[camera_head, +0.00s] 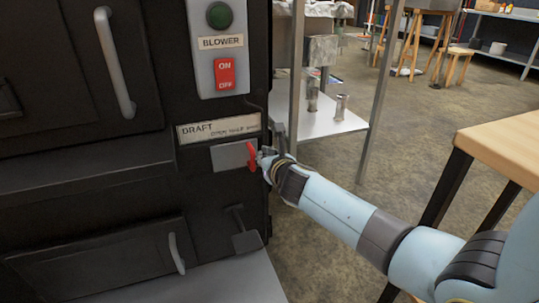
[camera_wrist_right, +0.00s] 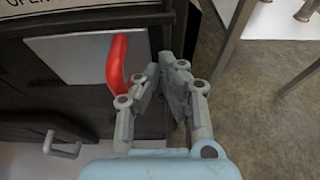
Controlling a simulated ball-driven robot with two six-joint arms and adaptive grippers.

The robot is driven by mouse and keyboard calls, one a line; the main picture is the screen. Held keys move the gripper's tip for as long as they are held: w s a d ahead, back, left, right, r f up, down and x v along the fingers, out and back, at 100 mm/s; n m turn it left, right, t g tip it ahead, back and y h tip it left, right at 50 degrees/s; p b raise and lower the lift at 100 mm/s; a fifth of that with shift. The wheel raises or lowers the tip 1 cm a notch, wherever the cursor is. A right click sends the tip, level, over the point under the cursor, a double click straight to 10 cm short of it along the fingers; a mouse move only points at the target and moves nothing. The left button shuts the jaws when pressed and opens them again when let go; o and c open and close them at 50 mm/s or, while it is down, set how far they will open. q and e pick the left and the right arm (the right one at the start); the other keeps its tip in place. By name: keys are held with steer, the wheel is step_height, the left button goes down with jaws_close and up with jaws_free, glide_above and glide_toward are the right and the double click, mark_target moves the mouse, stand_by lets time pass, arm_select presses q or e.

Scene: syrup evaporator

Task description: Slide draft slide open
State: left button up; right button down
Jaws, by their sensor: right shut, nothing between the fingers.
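The draft slide is a flat grey plate (camera_head: 231,156) on the black evaporator front, under the "DRAFT" label (camera_head: 218,128). Its red handle (camera_head: 251,157) stands at the plate's right end. In the right wrist view the plate (camera_wrist_right: 85,52) and the upright red handle (camera_wrist_right: 118,62) are at upper left. My right gripper (camera_head: 262,156) is at the right side of the handle. In the right wrist view its fingers (camera_wrist_right: 163,72) are closed together with nothing between them, just right of the handle. I cannot tell whether they touch it. My left gripper is out of view.
Above the label is a blower switch box (camera_head: 217,45) with a green button and red switch. A long door handle (camera_head: 115,65) is at upper left. A wooden table (camera_head: 500,140) stands at right, a metal shelf (camera_head: 320,120) behind the evaporator. Open floor lies between them.

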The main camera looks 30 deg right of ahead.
steer(key=shift+w+a, duration=0.25)
steer(key=shift+a, duration=0.85)
steer(key=shift+w+a, duration=0.3)
steer(key=shift+a, duration=0.8)
steer(key=shift+w+a, duration=0.25)
steer(key=shift+a, duration=0.85)
steer(key=shift+s+d, duration=0.15)
steer(key=shift+d, duration=0.45)
steer(key=p, duration=0.3)
glide_toward(242, 157)
steer(key=s, duration=0.2)
steer(key=shift+s+a+f, duration=0.1)
steer(key=shift+s+a, duration=0.15)
steer(key=shift+a, duration=0.15)
